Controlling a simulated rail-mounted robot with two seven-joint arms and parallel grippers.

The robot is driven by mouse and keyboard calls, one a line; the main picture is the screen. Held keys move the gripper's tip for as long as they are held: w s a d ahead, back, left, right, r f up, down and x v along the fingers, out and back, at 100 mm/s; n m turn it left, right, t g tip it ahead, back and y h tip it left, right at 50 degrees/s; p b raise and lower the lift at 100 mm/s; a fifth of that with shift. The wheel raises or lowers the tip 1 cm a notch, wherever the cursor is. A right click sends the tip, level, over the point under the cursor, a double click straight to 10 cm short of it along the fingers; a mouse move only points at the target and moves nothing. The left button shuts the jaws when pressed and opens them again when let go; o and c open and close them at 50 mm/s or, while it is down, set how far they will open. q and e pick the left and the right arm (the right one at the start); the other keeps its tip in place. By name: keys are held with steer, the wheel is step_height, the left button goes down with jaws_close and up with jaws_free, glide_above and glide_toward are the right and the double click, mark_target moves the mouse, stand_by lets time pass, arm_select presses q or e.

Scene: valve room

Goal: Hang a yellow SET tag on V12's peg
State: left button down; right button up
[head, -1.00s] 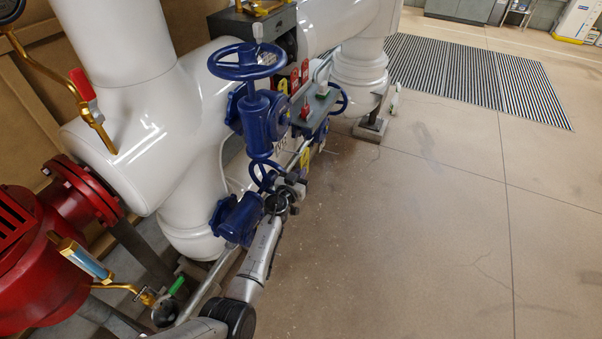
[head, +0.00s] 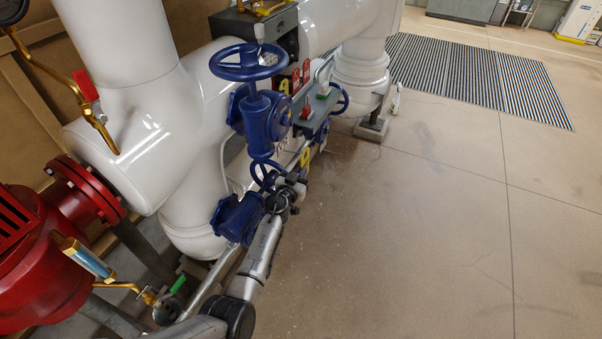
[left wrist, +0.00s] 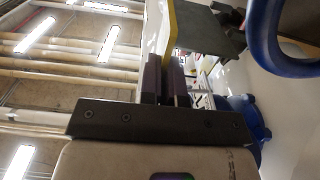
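My left gripper (head: 302,172) is low beside the blue valves, at the end of my arm. In the left wrist view its two dark fingers (left wrist: 166,80) are close together, with a thin yellow tag (left wrist: 171,28) standing edge-on between them. The yellow tag also shows in the head view (head: 305,157), just beyond the gripper. Another yellow tag (head: 284,86) hangs near red tags (head: 306,71) behind the upper blue handwheel. I cannot read which valve is V12, and I cannot make out its peg. My right gripper is not in view.
A large blue handwheel (head: 247,62) stands above the gripper. A grey plate (head: 318,108) with red and green parts juts out above it. White pipes (head: 195,95) fill the left side, with a red machine (head: 40,260) at lower left. The floor (head: 430,230) to the right is clear.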

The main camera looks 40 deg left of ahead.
arm_select(q)
steer(key=shift+a, duration=0.15)
steer(key=shift+s+a, duration=0.1)
steer(key=shift+a, duration=0.25)
steer(key=shift+a, duration=0.1)
steer(key=shift+a, duration=0.2)
stand_by(0.4)
steer(key=shift+s+a, duration=0.1)
steer(key=shift+a, duration=0.15)
steer(key=shift+s+a, duration=0.1)
steer(key=shift+a, duration=0.2)
steer(key=shift+a, duration=0.35)
steer(key=shift+s+a+f, duration=0.1)
steer(key=shift+a+f, duration=0.1)
steer(key=shift+f, duration=0.1)
stand_by(0.3)
steer(key=shift+a+f, duration=0.25)
steer(key=shift+f, duration=0.1)
stand_by(0.7)
